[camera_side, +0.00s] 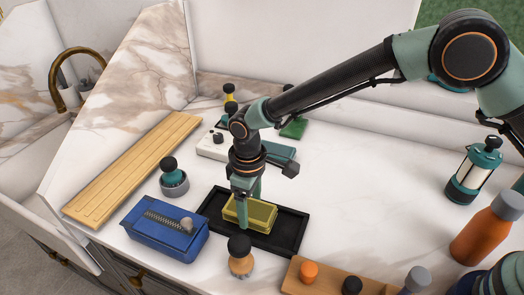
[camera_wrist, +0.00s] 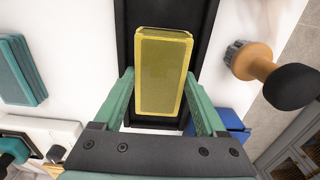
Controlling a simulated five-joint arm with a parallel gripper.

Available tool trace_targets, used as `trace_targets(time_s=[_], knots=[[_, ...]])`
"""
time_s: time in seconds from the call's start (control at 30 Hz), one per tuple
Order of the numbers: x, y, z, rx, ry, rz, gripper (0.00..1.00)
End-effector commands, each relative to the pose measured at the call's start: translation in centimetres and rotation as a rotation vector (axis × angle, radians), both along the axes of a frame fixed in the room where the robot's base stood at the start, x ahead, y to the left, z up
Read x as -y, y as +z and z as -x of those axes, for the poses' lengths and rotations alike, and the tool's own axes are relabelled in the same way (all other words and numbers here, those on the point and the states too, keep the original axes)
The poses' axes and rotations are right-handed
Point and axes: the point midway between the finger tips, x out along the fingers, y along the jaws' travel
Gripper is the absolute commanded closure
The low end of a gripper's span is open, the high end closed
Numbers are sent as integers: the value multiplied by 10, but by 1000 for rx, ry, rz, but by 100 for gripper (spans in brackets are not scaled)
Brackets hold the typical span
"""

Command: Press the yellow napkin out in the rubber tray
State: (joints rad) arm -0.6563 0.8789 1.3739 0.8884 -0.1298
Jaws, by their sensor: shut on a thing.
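The yellow napkin (camera_side: 256,212) looks like a flat-topped yellow block and sits over the black rubber tray (camera_side: 288,236). In the wrist view the yellow napkin (camera_wrist: 162,72) lies lengthwise between my fingers, with the black tray (camera_wrist: 130,18) under and beyond it. My gripper (camera_side: 246,208) points down over the tray and is shut on the napkin, one finger on each side. It also shows in the wrist view (camera_wrist: 160,95). Whether the napkin's underside touches the tray floor is hidden.
A blue box (camera_side: 165,228) stands left of the tray. A wooden-handled brush (camera_side: 240,260) stands close at its front edge, and a wooden rack (camera_side: 335,280) lies front right. A slatted wooden board (camera_side: 135,165) is far left.

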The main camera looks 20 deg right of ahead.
Motion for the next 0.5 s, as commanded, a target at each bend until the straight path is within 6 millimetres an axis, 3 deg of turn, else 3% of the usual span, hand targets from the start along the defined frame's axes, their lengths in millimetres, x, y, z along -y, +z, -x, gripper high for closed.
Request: trace_targets(time_s=[0.5], knots=[[0,-4,0,1,0,-1,80]])
